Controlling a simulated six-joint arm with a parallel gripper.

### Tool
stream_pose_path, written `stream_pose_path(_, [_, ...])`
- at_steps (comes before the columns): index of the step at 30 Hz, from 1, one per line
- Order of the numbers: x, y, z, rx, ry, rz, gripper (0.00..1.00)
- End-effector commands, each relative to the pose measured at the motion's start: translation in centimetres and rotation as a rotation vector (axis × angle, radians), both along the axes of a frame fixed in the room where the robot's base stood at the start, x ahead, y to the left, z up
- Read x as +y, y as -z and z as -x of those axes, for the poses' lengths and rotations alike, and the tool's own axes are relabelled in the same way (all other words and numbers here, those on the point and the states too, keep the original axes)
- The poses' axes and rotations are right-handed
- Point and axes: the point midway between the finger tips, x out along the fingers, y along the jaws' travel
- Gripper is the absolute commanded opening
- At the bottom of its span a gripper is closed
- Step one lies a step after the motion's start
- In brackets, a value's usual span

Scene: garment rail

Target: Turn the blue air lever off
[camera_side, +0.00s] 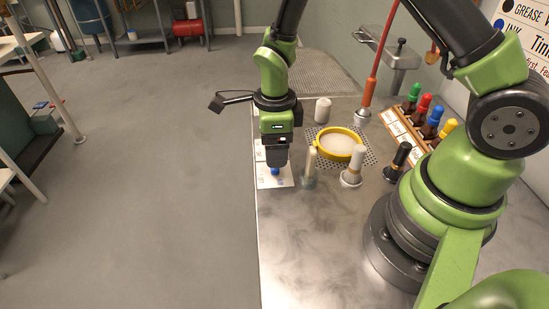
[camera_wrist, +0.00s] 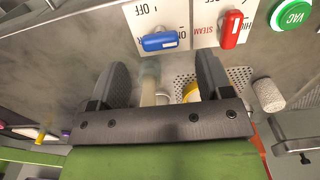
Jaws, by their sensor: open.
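The blue air lever (camera_wrist: 165,41) sits on a white label plate (camera_wrist: 150,17) in the wrist view. It lies crosswise there, one end beside the letters ON; OFF is printed further up the plate. In the side view the blue lever (camera_side: 275,171) shows just below my gripper (camera_side: 276,160) at the table's left edge. In the wrist view my gripper (camera_wrist: 163,65) has its two dark fingers spread apart with nothing between the tips. The lever appears just beyond the fingertips; I cannot tell whether they touch it.
A red steam lever (camera_wrist: 231,29) and a green VAC button (camera_wrist: 293,15) are right of the blue lever. Brushes (camera_side: 353,165), a yellow-rimmed dish (camera_side: 340,145) and a rack of coloured-cap bottles (camera_side: 425,115) stand on the table. Open floor lies left.

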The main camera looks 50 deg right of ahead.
Motion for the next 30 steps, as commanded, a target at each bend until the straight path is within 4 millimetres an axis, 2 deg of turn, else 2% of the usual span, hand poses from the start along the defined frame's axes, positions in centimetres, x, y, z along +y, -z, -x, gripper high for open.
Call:
stream_pose_path(3, [0.0,2.1,0.1,0.003,0.000,0.000,0.72])
stream_pose_path(8, [0.0,3.8,0.0,0.001,-0.001,-0.001,0.72])
stream_pose_path(19, [0.0,4.4,0.0,-0.002,-0.001,-0.001,0.72])
stream_pose_path(20, [0.0,4.4,0.0,-0.002,-0.001,-0.001,0.68])
stream_pose_path(24, [0.0,4.4,0.0,-0.002,-0.001,-0.001,0.36])
stream_pose_path(26, [0.0,4.4,0.0,-0.002,-0.001,-0.001,0.23])
stream_pose_path(30, [0.0,4.4,0.0,-0.001,-0.003,0.000,0.23])
